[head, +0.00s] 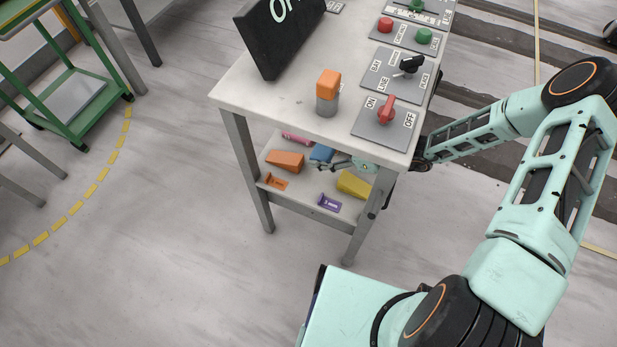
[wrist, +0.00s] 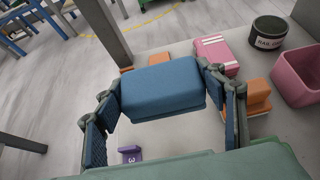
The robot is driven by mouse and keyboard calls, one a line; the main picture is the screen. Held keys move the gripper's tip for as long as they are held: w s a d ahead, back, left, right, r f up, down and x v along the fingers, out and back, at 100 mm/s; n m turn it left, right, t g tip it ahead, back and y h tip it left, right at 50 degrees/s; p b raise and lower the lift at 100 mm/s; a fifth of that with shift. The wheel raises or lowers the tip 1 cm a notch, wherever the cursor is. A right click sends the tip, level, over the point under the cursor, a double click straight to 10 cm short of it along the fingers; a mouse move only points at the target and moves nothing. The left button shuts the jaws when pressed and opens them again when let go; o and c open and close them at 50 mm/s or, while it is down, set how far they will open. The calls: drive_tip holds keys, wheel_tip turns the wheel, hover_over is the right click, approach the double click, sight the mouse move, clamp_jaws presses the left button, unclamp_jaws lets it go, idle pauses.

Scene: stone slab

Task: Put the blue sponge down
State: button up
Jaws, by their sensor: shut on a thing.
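The blue sponge (wrist: 160,84) is a rounded block held between the two fingers of my gripper (wrist: 163,95) in the wrist view. The fingers press on its left and right ends. In the head view the sponge (head: 321,153) shows at the lower shelf (head: 312,197) of the workbench, with my gripper (head: 340,164) reaching in under the bench top from the right. The sponge is partly hidden there. I cannot tell whether its underside touches the shelf.
On the shelf are an orange block (head: 285,160), a yellow block (head: 353,185), an orange bracket (head: 276,182) and a purple bracket (head: 329,203). The wrist view shows a pink striped block (wrist: 213,51), a black tin (wrist: 269,31) and a pink bin (wrist: 298,76). Bench legs (wrist: 107,32) stand close.

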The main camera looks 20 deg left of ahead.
sight(319, 175)
drive_tip(key=shift+s+a, duration=0.35)
drive_tip(key=shift+a, duration=0.05)
drive_tip(key=shift+s+a+f, duration=0.1)
drive_tip(key=shift+f, duration=0.2)
wheel_tip(319, 175, down, 10)
drive_tip(key=shift+r+b, duration=0.25)
drive_tip(key=shift+b, duration=0.55)
drive_tip(key=shift+f, duration=0.25)
drive_tip(key=o, duration=0.9)
drive_tip(key=shift+r, duration=0.1)
drive_tip(key=shift+o, duration=0.2)
drive_tip(key=shift+r, duration=0.1)
